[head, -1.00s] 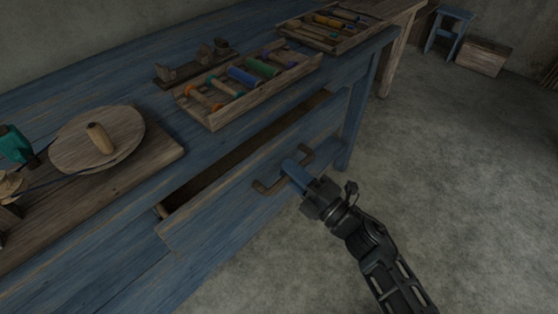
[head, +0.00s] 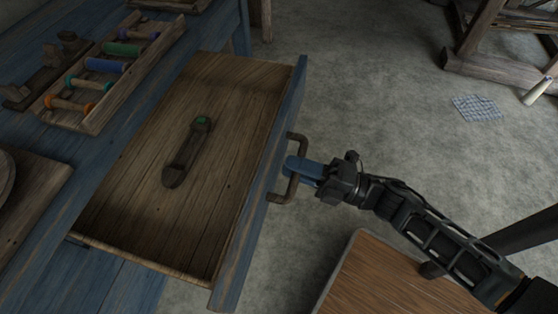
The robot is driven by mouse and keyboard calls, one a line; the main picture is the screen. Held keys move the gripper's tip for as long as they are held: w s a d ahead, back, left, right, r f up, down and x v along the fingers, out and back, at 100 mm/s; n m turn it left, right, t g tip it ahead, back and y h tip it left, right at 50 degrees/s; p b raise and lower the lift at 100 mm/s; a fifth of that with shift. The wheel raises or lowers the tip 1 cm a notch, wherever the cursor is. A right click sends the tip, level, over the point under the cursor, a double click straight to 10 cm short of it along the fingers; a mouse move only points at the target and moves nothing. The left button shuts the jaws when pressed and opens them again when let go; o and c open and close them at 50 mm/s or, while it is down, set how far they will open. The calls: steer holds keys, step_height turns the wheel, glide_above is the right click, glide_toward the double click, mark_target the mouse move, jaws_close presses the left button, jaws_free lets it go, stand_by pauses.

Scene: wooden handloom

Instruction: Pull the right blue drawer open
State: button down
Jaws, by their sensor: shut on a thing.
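The right blue drawer (head: 258,190) stands pulled well out from the blue table, its wooden floor showing. A dark tool with a green patch (head: 188,150) lies inside on that floor. The drawer's brown bar handle (head: 279,198) is on the outer face of the front panel. My gripper (head: 296,167), with blue fingers, is shut on the handle near its middle. My arm reaches in from the lower right. The exact contact of the fingers with the bar is partly hidden.
A tray of colored spools (head: 107,65) sits on the blue tabletop (head: 45,196). A wooden surface (head: 385,280) is at the lower center right. A checked cloth (head: 477,108) lies on the floor near a wooden frame. Bare floor lies right of the drawer.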

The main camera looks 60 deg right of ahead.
steer(key=shift+s+d+f, duration=0.1)
steer(key=shift+s+d, duration=0.05)
steer(key=shift+s, duration=0.2)
steer(key=c, duration=1.1)
jaws_free()
steer(key=v, duration=0.7)
steer(key=shift+s, duration=0.4)
steer(key=shift+d+f, duration=0.1)
steer(key=shift+d, duration=0.05)
